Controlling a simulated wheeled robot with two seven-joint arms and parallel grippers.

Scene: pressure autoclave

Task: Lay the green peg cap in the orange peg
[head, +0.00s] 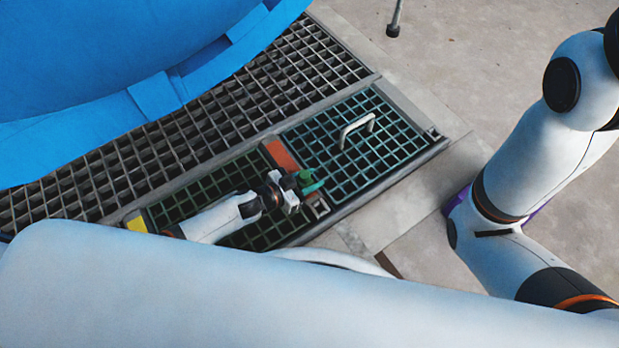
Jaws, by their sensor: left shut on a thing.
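The green peg cap (311,183) is small and green, with a lighter teal-green part at its lower right. My left gripper (298,186) is shut on it, over the grating near the middle of the head view. An orange piece (281,154) lies just above and left of the gripper, between two grating panels. My right gripper is out of view; only my right arm shows at the right.
A teal-green grating panel (338,168) with a raised metal handle (356,128) lies right of the cap. A dark grating (160,152) runs along the left, under a large blue vessel (95,55). A yellow piece (136,222) lies at lower left.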

